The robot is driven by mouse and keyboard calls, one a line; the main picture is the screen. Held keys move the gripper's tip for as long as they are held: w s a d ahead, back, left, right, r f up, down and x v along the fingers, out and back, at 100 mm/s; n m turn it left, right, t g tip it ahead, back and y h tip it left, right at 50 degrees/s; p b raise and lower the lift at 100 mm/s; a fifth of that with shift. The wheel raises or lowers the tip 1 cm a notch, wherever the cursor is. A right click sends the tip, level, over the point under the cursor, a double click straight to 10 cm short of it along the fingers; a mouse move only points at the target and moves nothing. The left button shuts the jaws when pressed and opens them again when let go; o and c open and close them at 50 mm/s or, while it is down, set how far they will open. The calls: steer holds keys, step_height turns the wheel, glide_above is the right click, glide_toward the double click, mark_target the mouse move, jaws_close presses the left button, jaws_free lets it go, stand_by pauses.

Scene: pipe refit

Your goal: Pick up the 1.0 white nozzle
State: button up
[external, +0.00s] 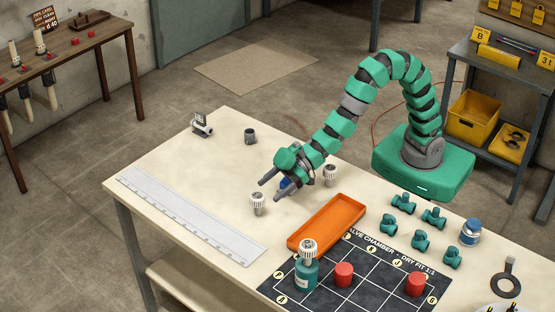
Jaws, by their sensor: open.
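Small white ribbed nozzles stand on the pale table: one (258,203) just in front of my gripper and one (330,175) to its right, beside my wrist. Another white ribbed piece (308,248) sits on top of a teal fitting (306,275) on the black mat. No size marking on them is readable, so I cannot tell which is the 1.0. My gripper (269,191) is open and points down-left. Its fingers are above the table, close behind the front nozzle and apart from it. A small blue thing (284,183) shows partly hidden at the gripper.
An orange tray (296,242) lies right of the front nozzle. A long white ruler (190,215) lies along the left edge. A dark cylinder (250,136) stands behind. Several teal fittings (420,240) and red cylinders (344,275) are at right.

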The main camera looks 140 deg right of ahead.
mark_target(257, 197)
steer(key=b+x, duration=0.1)
steer(key=x, duration=0.4)
steer(key=shift+w+d+f, duration=0.2)
steer(key=shift+w+f, duration=0.05)
steer(key=shift+f, duration=0.1)
steer(key=shift+w+d+b, duration=0.1)
steer(key=shift+w+b, duration=0.2)
steer(key=shift+w, duration=0.05)
steer(key=c, duration=1.1)
